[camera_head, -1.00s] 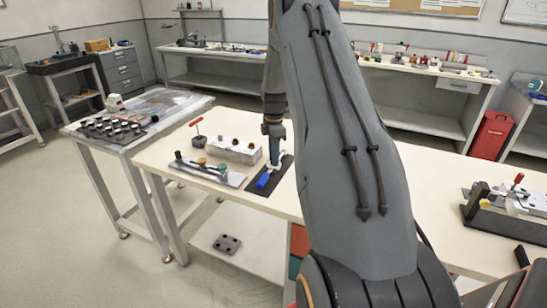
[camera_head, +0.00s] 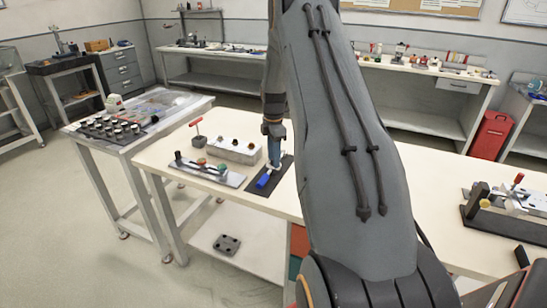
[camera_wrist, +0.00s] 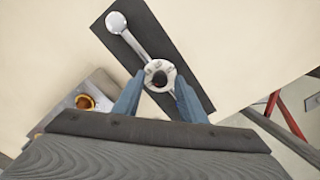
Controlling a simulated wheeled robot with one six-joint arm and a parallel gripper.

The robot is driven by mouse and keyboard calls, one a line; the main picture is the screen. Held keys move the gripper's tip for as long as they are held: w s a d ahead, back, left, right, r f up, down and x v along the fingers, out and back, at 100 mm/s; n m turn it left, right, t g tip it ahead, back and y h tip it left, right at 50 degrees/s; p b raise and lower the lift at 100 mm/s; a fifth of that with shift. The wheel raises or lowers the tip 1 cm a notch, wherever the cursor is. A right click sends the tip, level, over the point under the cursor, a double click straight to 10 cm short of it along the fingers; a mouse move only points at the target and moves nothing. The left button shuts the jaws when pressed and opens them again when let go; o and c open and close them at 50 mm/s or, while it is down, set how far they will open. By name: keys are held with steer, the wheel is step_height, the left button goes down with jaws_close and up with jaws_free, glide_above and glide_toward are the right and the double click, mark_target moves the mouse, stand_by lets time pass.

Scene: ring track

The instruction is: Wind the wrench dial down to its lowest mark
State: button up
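The wrench lies on a dark mat (camera_head: 256,198) on the bench; the mat also shows in the wrist view (camera_wrist: 186,48). In the wrist view the wrench (camera_wrist: 127,37) has a round silver head and a silver shaft leading to a pale, marked dial (camera_wrist: 152,86) with a dark centre. My gripper (camera_wrist: 159,76) points down over the dial, one blue-grey finger on each side of it. I cannot tell whether the fingers touch its rim. The dial's marks are too small to read. In the head view my gripper (camera_head: 274,163) stands above a blue part (camera_head: 263,181) on the mat.
A metal fixture (camera_head: 510,205) is at the far right.

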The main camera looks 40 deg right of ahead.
step_height(320, 180, up, 8)
steer(key=shift+f+b, duration=0.1)
steer(key=shift+b, duration=0.95)
steer(key=s+a+r+m, duration=0.1)
steer(key=s+a+m, duration=0.2)
steer(key=s+a, duration=0.35)
steer(key=s+a+m, duration=0.4)
steer(key=a, duration=0.6)
steer(key=s+a+r+m, duration=0.1)
steer(key=s+a+m, duration=0.2)
steer(key=s+a, duration=0.35)
steer(key=s+a+f+m, duration=0.1)
steer(key=s+a+m, duration=0.4)
steer(key=s+a, duration=0.3)
steer(key=s, duration=0.2)
steer(key=shift+s+a+f+t, duration=0.15)
steer(key=shift+s+f+t, duration=0.25)
